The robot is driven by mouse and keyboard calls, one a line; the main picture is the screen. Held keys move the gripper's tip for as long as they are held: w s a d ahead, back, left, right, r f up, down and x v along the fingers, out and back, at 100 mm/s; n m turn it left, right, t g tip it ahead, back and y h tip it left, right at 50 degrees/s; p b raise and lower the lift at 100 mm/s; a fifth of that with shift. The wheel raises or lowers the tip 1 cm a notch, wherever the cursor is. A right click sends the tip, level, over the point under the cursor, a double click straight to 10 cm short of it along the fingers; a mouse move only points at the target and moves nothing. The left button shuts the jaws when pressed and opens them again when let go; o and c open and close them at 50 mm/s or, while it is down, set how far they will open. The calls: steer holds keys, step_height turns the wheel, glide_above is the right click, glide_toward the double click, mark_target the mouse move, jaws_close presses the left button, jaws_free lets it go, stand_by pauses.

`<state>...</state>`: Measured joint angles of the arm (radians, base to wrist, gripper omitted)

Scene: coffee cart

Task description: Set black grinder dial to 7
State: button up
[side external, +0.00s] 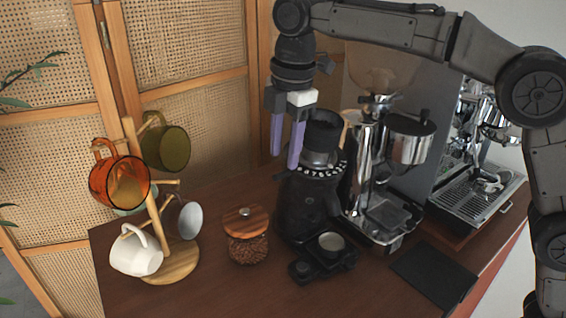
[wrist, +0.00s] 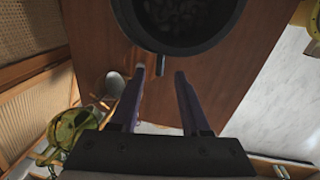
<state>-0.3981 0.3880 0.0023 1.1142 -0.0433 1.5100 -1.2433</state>
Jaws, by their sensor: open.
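The black grinder (side external: 300,205) stands on the wooden counter with a dark hopper (side external: 322,130) on top. Its dial ring (side external: 320,170) with pale marks sits below the hopper; I cannot read the numbers. My gripper (side external: 285,160) has purple fingers pointing down, apart and empty, in front and to the left of the hopper. In the wrist view, the fingers of my gripper (wrist: 170,75) are apart, and the round hopper (wrist: 190,48) with dark contents is just beyond their tips. The dial marks do not show in the wrist view.
A mug tree (side external: 160,215) with several mugs stands at left. A wooden-lidded jar (side external: 246,248) of beans is left of the grinder. A chrome grinder (side external: 370,150) stands close on the right, with an espresso machine (side external: 485,170) beyond. A black mat (side external: 435,275) lies front right.

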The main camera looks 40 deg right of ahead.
mark_target(282, 172)
steer(key=shift+w+f, duration=0.2)
steer(key=shift+f, duration=1.55)
jaws_close()
